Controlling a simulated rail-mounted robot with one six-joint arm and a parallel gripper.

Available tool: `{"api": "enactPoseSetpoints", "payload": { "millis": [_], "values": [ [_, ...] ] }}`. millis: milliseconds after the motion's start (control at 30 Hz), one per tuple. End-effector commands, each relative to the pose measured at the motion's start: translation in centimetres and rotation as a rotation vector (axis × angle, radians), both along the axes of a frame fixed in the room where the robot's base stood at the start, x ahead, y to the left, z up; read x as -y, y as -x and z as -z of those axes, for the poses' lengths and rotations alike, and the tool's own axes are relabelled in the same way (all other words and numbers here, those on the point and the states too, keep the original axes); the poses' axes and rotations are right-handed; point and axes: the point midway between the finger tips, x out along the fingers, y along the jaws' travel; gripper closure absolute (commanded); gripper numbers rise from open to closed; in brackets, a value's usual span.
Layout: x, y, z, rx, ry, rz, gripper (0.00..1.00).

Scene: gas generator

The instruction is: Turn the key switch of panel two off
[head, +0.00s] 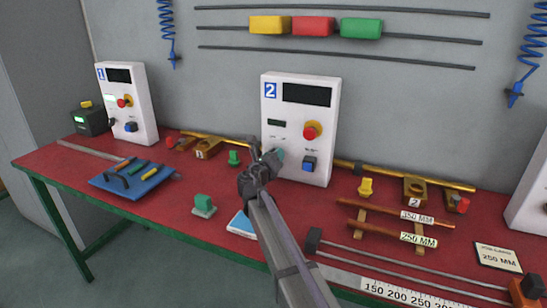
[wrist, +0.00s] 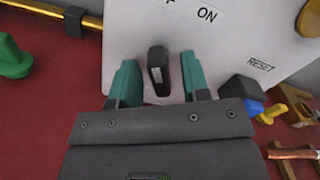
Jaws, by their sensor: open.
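Panel two (head: 299,98) is a white box with a blue "2" label, standing upright at the back of the red table. Its key switch (wrist: 158,70) is a dark knob below the "ON" lettering in the wrist view, with a light mark on its face. My gripper (wrist: 160,78) is open, its teal fingers on either side of the knob with a visible gap on each side. In the head view my gripper (head: 272,161) is at the panel's lower left and hides the key switch. The exact angle of the knob is hard to tell.
On panel two, a red emergency button (head: 311,131) and a blue switch (head: 309,163) sit right of my gripper. A green valve handle (head: 234,158) is to the left. Copper pipes (head: 395,213) lie at right. Panel one (head: 127,101) stands far left.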

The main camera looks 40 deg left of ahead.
Motion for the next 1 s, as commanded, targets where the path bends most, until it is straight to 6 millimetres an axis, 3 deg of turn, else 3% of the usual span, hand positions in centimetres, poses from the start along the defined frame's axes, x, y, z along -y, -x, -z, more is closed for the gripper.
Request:
{"api": "enactPoseSetpoints", "payload": {
  "millis": [333, 500, 1000],
  "values": [
    [2.3, 7.4, 0.0, 0.000, 0.000, -0.002, 0.57],
    [3.0, 9.9, 0.0, 0.000, 0.000, -0.001, 0.57],
    [3.0, 10.1, 0.0, 0.000, 0.000, 0.000, 0.57]
  ]
}}
